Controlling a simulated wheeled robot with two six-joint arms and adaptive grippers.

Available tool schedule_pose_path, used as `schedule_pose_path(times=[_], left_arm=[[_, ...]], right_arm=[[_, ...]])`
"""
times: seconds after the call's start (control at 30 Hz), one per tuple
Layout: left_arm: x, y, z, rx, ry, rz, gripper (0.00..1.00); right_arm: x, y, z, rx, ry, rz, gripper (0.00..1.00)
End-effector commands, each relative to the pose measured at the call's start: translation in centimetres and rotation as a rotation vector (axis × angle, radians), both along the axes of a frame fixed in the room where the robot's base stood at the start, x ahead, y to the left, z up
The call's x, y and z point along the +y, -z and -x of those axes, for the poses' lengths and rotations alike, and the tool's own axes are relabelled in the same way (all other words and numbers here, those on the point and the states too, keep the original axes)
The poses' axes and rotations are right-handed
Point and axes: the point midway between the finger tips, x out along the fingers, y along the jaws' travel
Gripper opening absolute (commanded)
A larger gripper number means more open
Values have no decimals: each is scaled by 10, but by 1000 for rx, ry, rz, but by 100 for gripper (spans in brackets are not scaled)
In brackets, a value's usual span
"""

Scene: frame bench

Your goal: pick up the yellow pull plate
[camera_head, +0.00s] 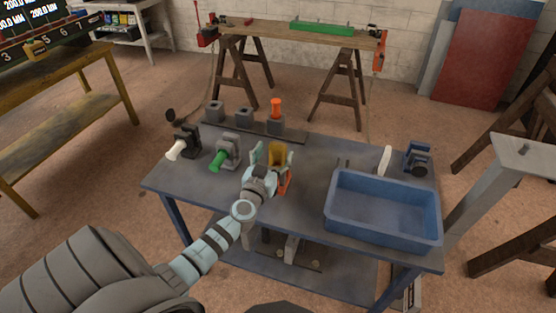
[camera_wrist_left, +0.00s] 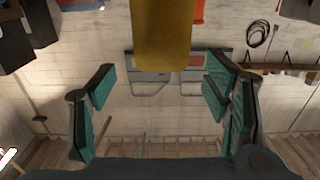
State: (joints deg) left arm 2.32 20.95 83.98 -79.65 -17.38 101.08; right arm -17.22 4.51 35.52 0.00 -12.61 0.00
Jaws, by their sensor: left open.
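The yellow pull plate (camera_head: 277,152) stands upright on the bench near its middle, above an orange-red base part (camera_head: 285,184). In the left wrist view the yellow plate (camera_wrist_left: 161,35) hangs in from the top edge, between the two fingers in width but beyond their tips. My left gripper (camera_head: 270,157) is open, with its fingers at either side of the plate in the head view. It also shows in the left wrist view (camera_wrist_left: 160,95), with teal pads spread wide and nothing between them. My right gripper is in neither view.
A blue bin (camera_head: 383,232) stands on the right of the bench (camera_head: 185,187). Holders with a white handle (camera_head: 175,150) and a green handle (camera_head: 219,160) stand to the left. Behind is a rail with grey blocks and an orange piece (camera_head: 276,108). A blue clamp-like part (camera_head: 417,158) sits at the back right.

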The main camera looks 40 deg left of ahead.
Motion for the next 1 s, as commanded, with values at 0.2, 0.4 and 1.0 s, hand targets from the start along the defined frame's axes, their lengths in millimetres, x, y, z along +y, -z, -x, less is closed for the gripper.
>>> schedule_pose_path(times=[0.2,0.4,1.0], left_arm=[[15,2,-37,-1,-2,0,70],[17,2,-42,1,0,1,70],[17,1,-42,-1,-1,1,0]], right_arm=[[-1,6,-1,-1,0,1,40],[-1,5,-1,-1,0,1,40],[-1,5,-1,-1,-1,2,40]])
